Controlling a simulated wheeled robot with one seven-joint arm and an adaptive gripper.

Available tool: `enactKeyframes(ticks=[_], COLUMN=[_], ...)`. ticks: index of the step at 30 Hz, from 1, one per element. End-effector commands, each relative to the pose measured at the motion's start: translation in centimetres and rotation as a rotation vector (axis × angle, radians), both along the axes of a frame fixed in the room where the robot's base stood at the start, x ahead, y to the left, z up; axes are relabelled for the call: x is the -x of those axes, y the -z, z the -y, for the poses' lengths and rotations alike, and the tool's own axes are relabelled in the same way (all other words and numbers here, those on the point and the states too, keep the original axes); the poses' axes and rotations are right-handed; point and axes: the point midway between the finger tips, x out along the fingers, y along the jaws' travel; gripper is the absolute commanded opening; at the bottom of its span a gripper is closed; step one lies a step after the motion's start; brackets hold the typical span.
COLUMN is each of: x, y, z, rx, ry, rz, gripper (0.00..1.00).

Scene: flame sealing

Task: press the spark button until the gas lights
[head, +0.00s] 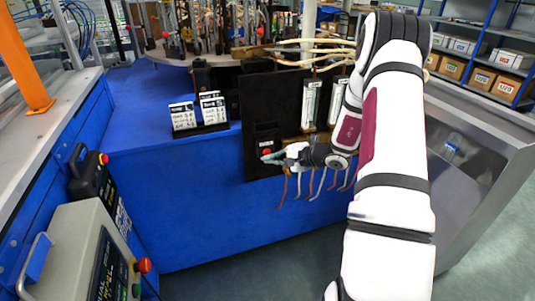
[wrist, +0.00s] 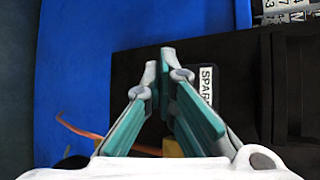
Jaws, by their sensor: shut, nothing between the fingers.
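The red spark button (head: 267,151) shows on the lower left of the black panel (head: 256,100), on the front of the blue bench. My gripper (head: 266,159) is shut and empty, its teal fingers pointing left in front of the panel. The fingertips are right at or just below the button in the head view; I cannot tell whether they touch it. In the wrist view my gripper (wrist: 159,64) has its tips close together, left of the white SPARK label (wrist: 208,85). The button is not visible there, perhaps hidden behind the fingers.
Two flow meters (head: 311,103) stand on the panel right of the button, with several hanging tubes (head: 315,184) below. Small price-like cards (head: 212,107) stand on the blue bench (head: 150,135). A grey control box (head: 75,250) stands at lower left.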

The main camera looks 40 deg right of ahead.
Motion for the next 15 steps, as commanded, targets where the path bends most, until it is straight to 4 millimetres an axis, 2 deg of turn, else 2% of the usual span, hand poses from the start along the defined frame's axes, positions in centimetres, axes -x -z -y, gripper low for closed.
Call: enactKeyframes(ticks=[15], x=[-0.82], y=[-0.01], z=[0.22], rx=[0.0], ry=[0.0], rz=[-0.001], gripper=[0.0])
